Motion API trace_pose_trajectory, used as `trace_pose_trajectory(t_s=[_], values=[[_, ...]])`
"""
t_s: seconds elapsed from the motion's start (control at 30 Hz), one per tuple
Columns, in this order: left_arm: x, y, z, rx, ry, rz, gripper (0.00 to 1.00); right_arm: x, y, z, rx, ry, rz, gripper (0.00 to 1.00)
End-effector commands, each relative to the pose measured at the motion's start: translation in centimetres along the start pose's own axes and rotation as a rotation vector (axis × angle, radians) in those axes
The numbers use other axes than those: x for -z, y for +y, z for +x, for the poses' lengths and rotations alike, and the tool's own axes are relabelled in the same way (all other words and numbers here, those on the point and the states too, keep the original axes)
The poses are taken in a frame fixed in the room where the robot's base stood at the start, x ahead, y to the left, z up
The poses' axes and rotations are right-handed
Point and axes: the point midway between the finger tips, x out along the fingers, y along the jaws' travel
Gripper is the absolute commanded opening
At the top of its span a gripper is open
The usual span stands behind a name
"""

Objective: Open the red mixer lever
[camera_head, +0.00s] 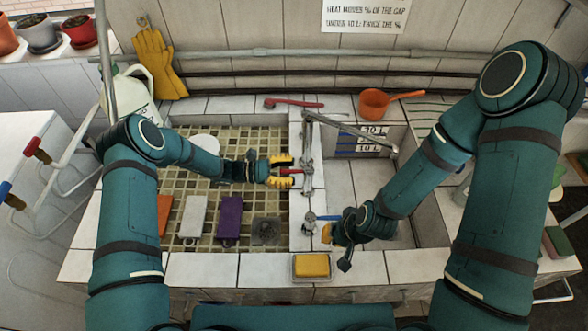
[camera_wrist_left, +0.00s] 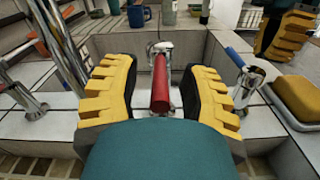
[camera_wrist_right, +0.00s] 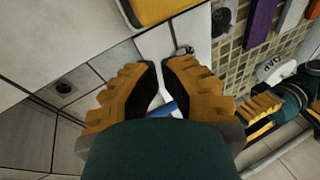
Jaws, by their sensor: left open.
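The red mixer lever (camera_wrist_left: 160,85) sits on a chrome mixer between the two basins. It also shows in the head view (camera_head: 291,172). My left gripper (camera_wrist_left: 158,88) is open, with one yellow finger on each side of the red lever and gaps visible on both sides. My right gripper (camera_wrist_right: 162,72) is low by the blue lever (camera_head: 328,217) at the front of the mixer. In the right wrist view its fingertips are close together, with a blue piece (camera_wrist_right: 165,109) low between the fingers. I cannot tell whether it grips that piece.
A yellow sponge (camera_head: 311,265) lies in a dish at the front edge. An orange scoop (camera_head: 375,101) and a red brush (camera_head: 292,103) lie on the back ledge. The chrome spout (camera_head: 355,132) reaches over the right basin.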

Motion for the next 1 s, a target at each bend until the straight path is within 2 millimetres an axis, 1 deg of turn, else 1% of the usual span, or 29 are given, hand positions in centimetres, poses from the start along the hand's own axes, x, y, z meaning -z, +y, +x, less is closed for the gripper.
trace_pose_trajectory(t_s=[0.03,0.1,0.2,0.47,0.5,0.57,0.6,0.63,1.0], values=[[-0.02,-0.03,0.53,0.002,0.000,0.000,0.43,0.01,-0.05,-0.13,0.000,0.000,0.000,0.00],[0.01,-0.05,0.99,0.001,0.000,-0.001,0.43,0.02,-0.06,-0.19,0.000,0.000,0.000,0.00],[0.02,-0.04,1.36,0.001,0.000,0.000,0.43,0.02,-0.08,-0.22,0.001,0.000,0.000,0.00],[0.03,-0.03,1.44,0.000,0.000,0.000,0.43,0.03,-0.08,-0.22,0.001,0.000,0.000,0.00],[0.03,-0.03,1.44,0.000,0.000,0.000,0.39,0.02,-0.08,-0.22,0.001,0.000,0.000,0.00],[0.03,-0.03,1.43,0.000,0.000,0.000,0.18,0.03,-0.08,-0.22,0.001,0.000,0.000,0.00],[0.03,-0.03,1.42,0.000,0.000,0.000,0.04,0.03,-0.08,-0.22,0.001,0.000,0.000,0.00],[0.03,-0.03,1.42,0.000,0.000,0.000,0.00,0.03,-0.08,-0.22,0.001,0.000,0.000,0.00],[-0.01,-0.02,1.45,-0.002,-0.001,0.000,0.00,0.03,-0.07,-0.18,0.001,0.000,0.000,0.00]])
